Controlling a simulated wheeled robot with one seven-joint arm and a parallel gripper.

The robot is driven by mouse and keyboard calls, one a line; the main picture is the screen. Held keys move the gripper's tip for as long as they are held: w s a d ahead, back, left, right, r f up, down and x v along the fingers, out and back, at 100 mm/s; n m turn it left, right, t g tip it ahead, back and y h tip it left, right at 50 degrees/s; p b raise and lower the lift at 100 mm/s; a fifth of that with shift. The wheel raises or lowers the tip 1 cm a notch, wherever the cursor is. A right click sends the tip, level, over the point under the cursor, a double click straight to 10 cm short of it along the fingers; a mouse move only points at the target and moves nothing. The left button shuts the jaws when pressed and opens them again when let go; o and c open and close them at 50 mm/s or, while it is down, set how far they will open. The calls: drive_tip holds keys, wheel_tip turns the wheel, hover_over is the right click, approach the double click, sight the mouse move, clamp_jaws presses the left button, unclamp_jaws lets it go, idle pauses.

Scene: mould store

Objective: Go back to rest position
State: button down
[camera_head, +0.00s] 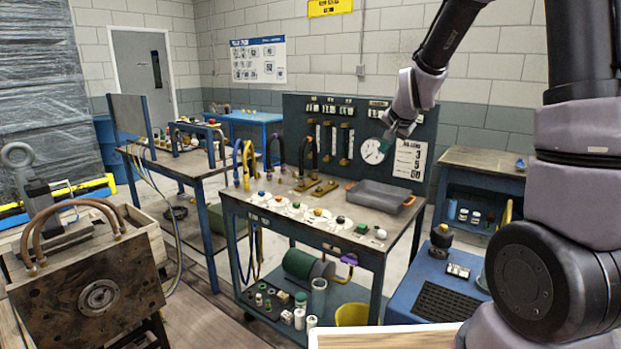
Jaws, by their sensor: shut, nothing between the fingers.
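My gripper (386,144) is at the end of my raised arm, in front of the dark panel (300,110) of the middle workbench. It points downward above the right part of the bench and looks small in the view. It is shut with nothing held. My arm comes in from the upper right and bends down at the wrist. The gripper is above and apart from the grey tray (378,196) on the bench top. Its fingertips are small and dark against the panel.
The bench top (270,217) carries several white discs with coloured knobs and some hoses. A heavy mould block (95,290) stands at the left front. A blue cabinet (430,295) stands at the right. Another bench (480,162) is behind it. Floor (205,322) shows between the mould and the bench.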

drive_tip(key=s+d+r+n, duration=0.2)
drive_tip(key=s+r, duration=0.9)
drive_tip(key=s, duration=0.3)
drive_tip(key=s+d+r+n+g, duration=0.1)
drive_tip(key=s+r, duration=0.1)
drive_tip(key=s, duration=1.4)
drive_tip(key=shift+d+r+y, duration=0.15)
drive_tip(key=shift+r+y, duration=0.2)
drive_tip(key=shift+y, duration=0.05)
drive_tip(key=shift+w, duration=0.1)
